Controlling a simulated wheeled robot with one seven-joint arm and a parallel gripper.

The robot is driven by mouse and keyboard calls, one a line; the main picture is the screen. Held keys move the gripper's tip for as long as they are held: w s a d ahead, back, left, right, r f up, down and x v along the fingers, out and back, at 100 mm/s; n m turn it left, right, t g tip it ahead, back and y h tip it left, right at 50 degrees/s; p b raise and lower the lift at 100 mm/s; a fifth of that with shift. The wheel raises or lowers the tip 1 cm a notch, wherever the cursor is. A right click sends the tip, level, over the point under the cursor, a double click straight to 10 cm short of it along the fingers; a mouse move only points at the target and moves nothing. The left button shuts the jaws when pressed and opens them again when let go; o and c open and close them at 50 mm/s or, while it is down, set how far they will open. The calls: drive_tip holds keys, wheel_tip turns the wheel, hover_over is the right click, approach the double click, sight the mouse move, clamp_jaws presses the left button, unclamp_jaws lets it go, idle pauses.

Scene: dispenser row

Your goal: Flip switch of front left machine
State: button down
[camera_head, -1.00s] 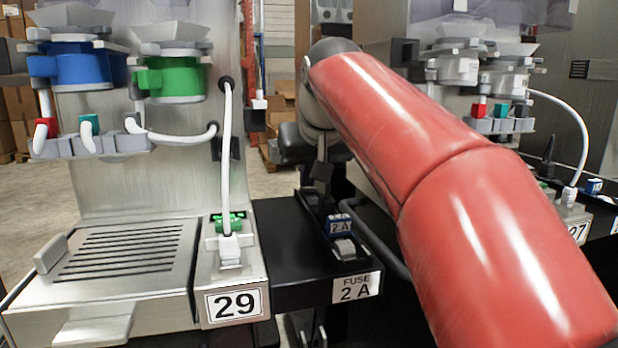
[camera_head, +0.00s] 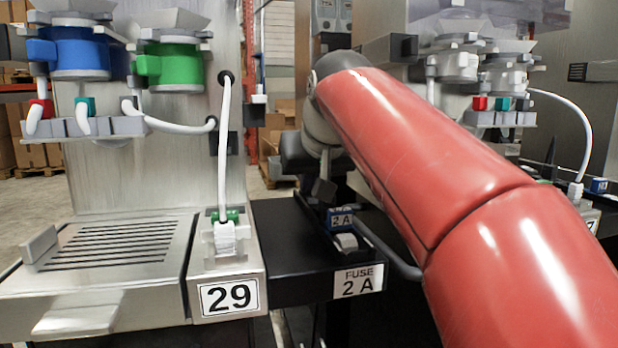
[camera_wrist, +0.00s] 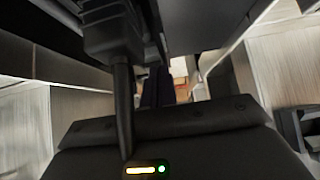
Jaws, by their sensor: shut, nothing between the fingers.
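The machine marked 29 (camera_head: 105,305) stands at the left, with a slotted drip tray and blue and green hoppers. On its side strip is a green part (camera_head: 232,216), with a white plug-like piece (camera_head: 225,238) and a white cable in front of it. I cannot tell whether the green part is the switch or how it is set. My gripper (camera_head: 323,192) is right of this strip, above the black fuse shelf, partly hidden behind my red arm. In the wrist view my gripper (camera_wrist: 157,88) shows dark fingers together, holding nothing.
A black shelf labelled FUSE 2 A (camera_head: 358,281) joins the machine's right side and carries a blue 2 A block (camera_head: 341,222) with a pale piece in front. Another machine (camera_head: 458,65) stands at the right, partly behind my arm. Shelves with boxes (camera_head: 30,155) are behind.

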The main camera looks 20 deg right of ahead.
drive_tip(key=shift+r+p, duration=0.75)
drive_tip(key=shift+r, duration=0.05)
drive_tip(key=shift+r+p, duration=0.55)
drive_tip(key=p+v, duration=0.3)
drive_tip(key=v, duration=0.9)
drive_tip(key=shift+s, duration=0.15)
